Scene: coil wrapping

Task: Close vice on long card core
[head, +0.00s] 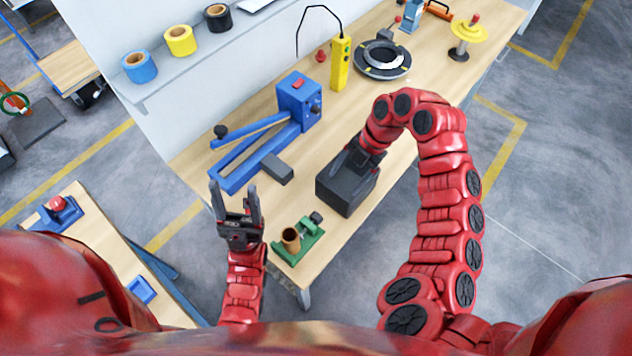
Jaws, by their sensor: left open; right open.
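The green vice (311,235) stands near the front corner of the workbench, with a dark knob (316,217) at its right end. A short brown card core (291,241) stands at the vice's left part; I cannot tell whether the jaws touch it. My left gripper (233,188) is open and empty, with its fingers pointing up the picture, left of and above the vice and apart from it. My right gripper (352,160) is open at the top of a dark grey block (345,194), away from the vice; its fingertips are hard to make out.
On the bench (402,150) are a blue machine (298,100) with a long arm, a yellow control box (340,64) and a black ring turntable (383,59). A shelf (205,55) with tape rolls runs behind. A second table (105,240) stands at left.

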